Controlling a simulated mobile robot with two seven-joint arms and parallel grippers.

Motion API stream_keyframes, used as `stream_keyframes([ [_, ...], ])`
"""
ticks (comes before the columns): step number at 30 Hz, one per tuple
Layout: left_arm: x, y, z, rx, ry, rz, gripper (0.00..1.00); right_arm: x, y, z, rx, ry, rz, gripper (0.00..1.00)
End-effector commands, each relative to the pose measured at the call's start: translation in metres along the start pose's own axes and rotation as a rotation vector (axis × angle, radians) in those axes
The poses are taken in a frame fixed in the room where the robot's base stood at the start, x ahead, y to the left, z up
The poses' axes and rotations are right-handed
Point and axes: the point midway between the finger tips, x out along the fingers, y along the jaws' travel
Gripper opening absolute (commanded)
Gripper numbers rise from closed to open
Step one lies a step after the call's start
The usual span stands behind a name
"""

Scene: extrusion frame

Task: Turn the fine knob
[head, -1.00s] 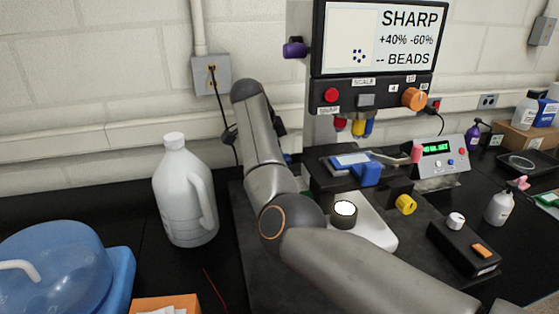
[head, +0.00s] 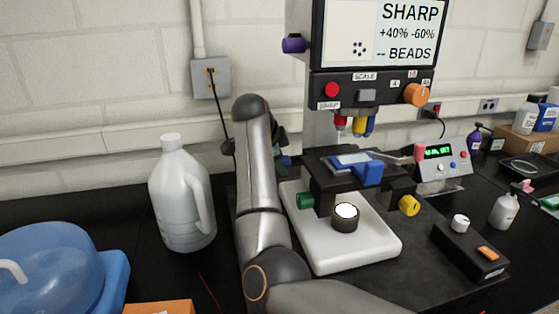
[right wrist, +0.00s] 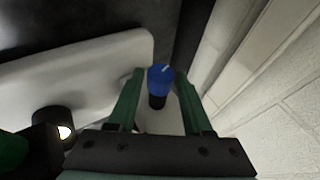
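The microscope-like instrument has a black stage (head: 335,166) on a white base (head: 362,248). A green knob (head: 305,201) and a yellow knob (head: 408,205) show on its sides, and a purple knob (head: 294,44) sits by the screen. I cannot tell by label which one is the fine knob. My right gripper (head: 284,160) is behind my arm, left of the stage, mostly hidden. In the right wrist view, its green fingers (right wrist: 159,76) are open, with a blue knob (right wrist: 160,79) between them near the tips; contact is not visible. My left gripper is not in view.
A white jug (head: 178,200) stands left of my arm. A black box (head: 462,258) with small controls and a white bottle (head: 503,212) stand to the right. A wall (head: 100,90) runs behind.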

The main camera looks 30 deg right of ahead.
Motion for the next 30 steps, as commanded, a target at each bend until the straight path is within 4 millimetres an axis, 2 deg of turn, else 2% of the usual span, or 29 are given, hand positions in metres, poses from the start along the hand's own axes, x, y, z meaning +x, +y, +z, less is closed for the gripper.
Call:
stream_keyframes([
  [1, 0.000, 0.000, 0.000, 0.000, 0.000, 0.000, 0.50, 0.000, 0.000, 0.000, 0.000, 0.000, 0.000, 0.57],
  [5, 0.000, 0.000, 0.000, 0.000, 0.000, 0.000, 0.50, 0.000, 0.000, 0.000, 0.001, 0.000, 0.000, 0.71],
  [13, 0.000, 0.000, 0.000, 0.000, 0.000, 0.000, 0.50, -0.001, -0.001, 0.000, 0.001, 0.000, -0.001, 0.72],
  [16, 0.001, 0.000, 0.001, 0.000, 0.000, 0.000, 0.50, -0.008, -0.001, 0.001, 0.001, -0.001, -0.002, 0.72],
  [20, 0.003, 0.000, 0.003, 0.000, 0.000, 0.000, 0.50, -0.029, -0.001, 0.001, 0.002, -0.002, -0.006, 0.72],
  [30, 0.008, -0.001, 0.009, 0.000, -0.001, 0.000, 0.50, -0.100, 0.000, 0.000, 0.002, 0.000, -0.004, 0.72],
])
